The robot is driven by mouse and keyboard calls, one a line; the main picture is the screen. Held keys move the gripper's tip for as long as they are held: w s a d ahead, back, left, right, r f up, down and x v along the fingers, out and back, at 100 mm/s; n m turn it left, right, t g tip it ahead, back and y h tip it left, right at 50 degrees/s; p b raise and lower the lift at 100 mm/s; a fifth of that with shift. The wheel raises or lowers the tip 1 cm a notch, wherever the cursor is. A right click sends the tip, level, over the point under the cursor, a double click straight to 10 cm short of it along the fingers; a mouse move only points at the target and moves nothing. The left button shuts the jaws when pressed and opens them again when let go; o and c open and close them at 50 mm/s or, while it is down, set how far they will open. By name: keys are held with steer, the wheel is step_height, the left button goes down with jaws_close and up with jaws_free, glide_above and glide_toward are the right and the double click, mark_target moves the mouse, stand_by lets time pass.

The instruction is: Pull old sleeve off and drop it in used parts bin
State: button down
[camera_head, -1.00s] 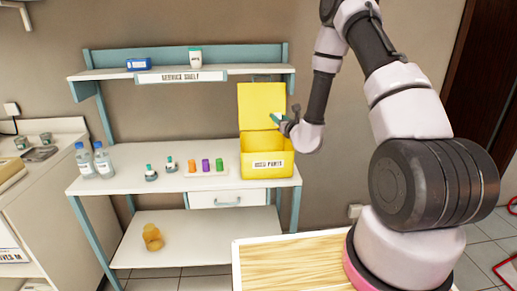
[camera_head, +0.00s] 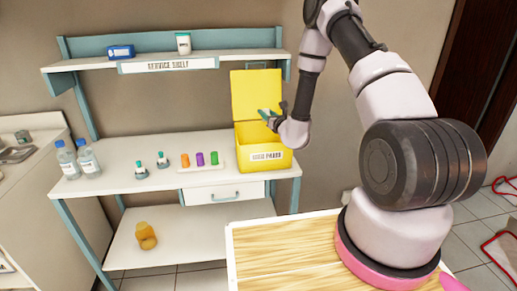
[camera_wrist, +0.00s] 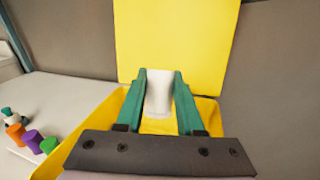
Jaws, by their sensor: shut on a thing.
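The used parts bin (camera_head: 265,157) is a yellow box with its lid raised at the back, at the right end of the shelf's middle level. My gripper (camera_head: 268,116) is over the bin's opening, in front of the raised lid. In the wrist view my gripper (camera_wrist: 159,80) has its green fingers shut on a white sleeve (camera_wrist: 158,95). The sleeve hangs between the fingers above the yellow bin interior. In the head view the sleeve is too small or hidden to make out.
Orange, purple and green pieces (camera_head: 200,159) stand in a holder left of the bin. Two small teal-topped items (camera_head: 162,160) and two bottles (camera_head: 88,157) stand farther left. The raised lid (camera_head: 256,93) rises behind my gripper. A wooden-topped surface (camera_head: 285,250) is in front.

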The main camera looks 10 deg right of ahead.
steer(key=shift+f, duration=0.1)
steer(key=shift+c, duration=2.3)
jaws_free()
steer(key=shift+s, duration=0.1)
